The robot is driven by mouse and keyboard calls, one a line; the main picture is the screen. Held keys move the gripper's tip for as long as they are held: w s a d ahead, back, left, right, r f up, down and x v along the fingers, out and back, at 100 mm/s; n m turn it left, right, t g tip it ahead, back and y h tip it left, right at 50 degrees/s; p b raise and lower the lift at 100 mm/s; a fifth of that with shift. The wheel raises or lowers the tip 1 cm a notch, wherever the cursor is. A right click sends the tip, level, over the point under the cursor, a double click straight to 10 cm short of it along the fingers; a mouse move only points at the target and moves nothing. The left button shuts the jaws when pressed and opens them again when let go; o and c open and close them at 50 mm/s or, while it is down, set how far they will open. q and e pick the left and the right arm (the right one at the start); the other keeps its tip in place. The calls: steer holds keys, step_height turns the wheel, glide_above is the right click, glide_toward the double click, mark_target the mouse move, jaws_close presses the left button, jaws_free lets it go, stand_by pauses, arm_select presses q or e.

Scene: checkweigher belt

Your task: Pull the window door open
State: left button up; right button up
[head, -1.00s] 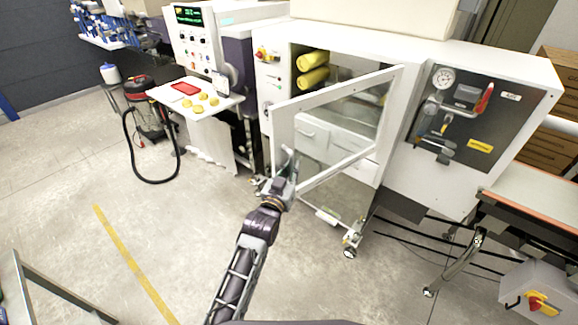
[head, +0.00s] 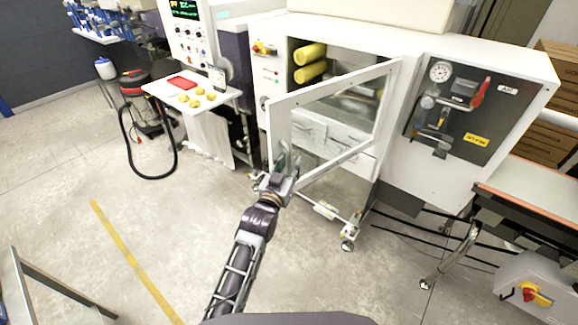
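The window door (head: 274,128) has a white frame around a clear pane. It stands swung well out from the white cabinet (head: 405,165), hinged on its right side, with its free edge at the left. My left gripper (head: 287,153) is in front of the lower left corner of the door frame. Its fingers look apart, with nothing visible between them. I cannot tell whether a finger touches the frame, and no door handle shows; the gripper covers that part. My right gripper is out of view.
Yellow rolls (head: 310,63) lie inside the cabinet. A white shelf with a red tray (head: 183,83) and yellow pieces juts out at left. A black and red vacuum (head: 140,95) stands beyond. A conveyor (head: 530,190) is at right.

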arm_select(q)
steer(key=shift+v, duration=0.8)
steer(key=v, duration=1)
steer(key=shift+s, duration=0.2)
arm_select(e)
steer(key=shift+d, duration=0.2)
arm_select(q)
steer(key=shift+a+f, duration=0.1)
